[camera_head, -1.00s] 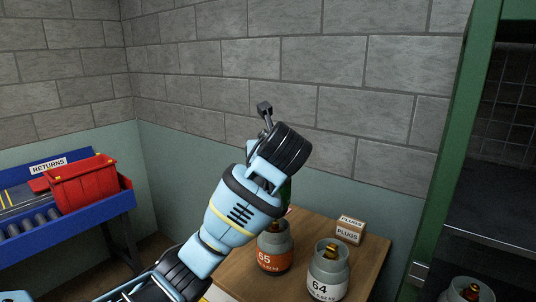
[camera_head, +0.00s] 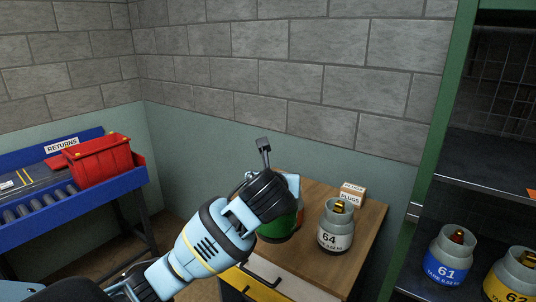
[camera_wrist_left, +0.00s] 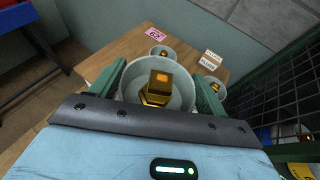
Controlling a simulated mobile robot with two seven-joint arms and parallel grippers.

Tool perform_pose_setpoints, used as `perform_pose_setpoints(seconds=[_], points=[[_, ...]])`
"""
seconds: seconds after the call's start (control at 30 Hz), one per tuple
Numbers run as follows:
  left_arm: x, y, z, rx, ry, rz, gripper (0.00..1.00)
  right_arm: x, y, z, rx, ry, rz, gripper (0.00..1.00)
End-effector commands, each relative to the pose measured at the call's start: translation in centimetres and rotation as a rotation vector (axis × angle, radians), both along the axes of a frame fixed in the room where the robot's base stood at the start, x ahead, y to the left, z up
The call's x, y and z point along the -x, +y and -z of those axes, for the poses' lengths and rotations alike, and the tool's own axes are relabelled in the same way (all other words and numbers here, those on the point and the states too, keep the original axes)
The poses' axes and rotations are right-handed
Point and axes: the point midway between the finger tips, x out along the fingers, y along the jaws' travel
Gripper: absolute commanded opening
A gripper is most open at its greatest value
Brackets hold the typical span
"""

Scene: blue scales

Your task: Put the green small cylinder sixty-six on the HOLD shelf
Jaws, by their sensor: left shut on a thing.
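My left gripper (camera_head: 270,196) is shut on the green small cylinder (camera_head: 283,226), whose green side shows just below and behind my wrist in the head view. Its number is hidden. In the left wrist view its pale collar (camera_wrist_left: 186,92) and brass valve (camera_wrist_left: 157,86) sit between my left gripper's fingers. It is held over or near the wooden table (camera_head: 372,225); I cannot tell the gap. A green-framed shelf unit (camera_head: 443,130) stands at the right. No HOLD sign is readable. My right gripper is not in view.
Grey cylinder 64 (camera_head: 328,238) and the PLUGS box (camera_head: 352,195) stand on the table. Blue cylinder 61 (camera_head: 445,272) and yellow cylinder 62 (camera_head: 510,290) stand on a lower shelf. A red bin (camera_head: 102,160) sits on the blue RETURNS conveyor.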

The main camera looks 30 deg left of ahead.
Motion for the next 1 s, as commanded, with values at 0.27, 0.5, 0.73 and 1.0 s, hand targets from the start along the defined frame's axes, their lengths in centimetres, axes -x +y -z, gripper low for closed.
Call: perform_pose_setpoints(seconds=[0.27, 0.5, 0.73, 1.0], points=[[4.7, -5.0, 7.4, -0.004, -0.003, 0.252, 0.04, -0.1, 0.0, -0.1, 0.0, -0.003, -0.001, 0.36], [7.9, -7.8, 10.6, -0.003, -0.007, 0.378, 0.04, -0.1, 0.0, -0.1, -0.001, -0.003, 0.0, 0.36], [8.9, -8.6, 11.4, -0.003, -0.009, 0.415, 0.04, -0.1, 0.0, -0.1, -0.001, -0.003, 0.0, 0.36], [8.8, -8.5, 11.4, -0.002, -0.01, 0.414, 0.04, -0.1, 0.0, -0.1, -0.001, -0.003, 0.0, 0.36]])
